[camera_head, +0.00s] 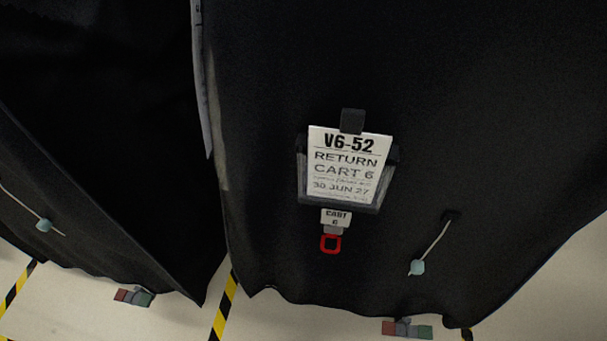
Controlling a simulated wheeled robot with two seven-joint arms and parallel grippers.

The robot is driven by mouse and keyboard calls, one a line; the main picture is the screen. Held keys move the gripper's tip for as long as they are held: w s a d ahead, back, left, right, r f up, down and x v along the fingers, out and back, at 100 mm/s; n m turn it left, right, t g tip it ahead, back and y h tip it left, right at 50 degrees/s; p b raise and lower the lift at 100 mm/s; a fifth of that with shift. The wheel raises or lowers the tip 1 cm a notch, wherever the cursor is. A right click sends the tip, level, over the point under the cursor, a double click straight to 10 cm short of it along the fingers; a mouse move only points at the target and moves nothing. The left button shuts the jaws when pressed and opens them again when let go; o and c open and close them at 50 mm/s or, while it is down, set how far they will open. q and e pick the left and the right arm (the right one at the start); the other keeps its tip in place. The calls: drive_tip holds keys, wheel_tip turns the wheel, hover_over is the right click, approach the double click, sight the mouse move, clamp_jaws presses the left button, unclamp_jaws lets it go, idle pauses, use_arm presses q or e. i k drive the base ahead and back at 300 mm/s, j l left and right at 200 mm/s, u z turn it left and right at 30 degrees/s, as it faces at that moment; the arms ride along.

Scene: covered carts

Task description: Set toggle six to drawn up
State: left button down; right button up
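A cart under a black cover (480,130) fills the middle and right of the head view. A clear holder with a card (347,165) reading "V6-52 RETURN CART 6" hangs on its front. Below hang a small "CART 6" tag (336,217) and a red ring (330,243). To the right, a pale cord (433,242) comes out of the cover with a light blue toggle (417,268) near its lower end. Neither of my grippers is in view.
Another black-covered cart (60,130) stands at the left, with its own cord and light blue toggle (44,225). Red, grey and green pieces (407,329) show at the cover's lower edge, with similar ones (134,297) at left. Yellow-black tape (224,306) marks the pale floor.

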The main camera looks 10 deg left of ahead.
sight(416, 268)
drive_tip(key=z, duration=0.95)
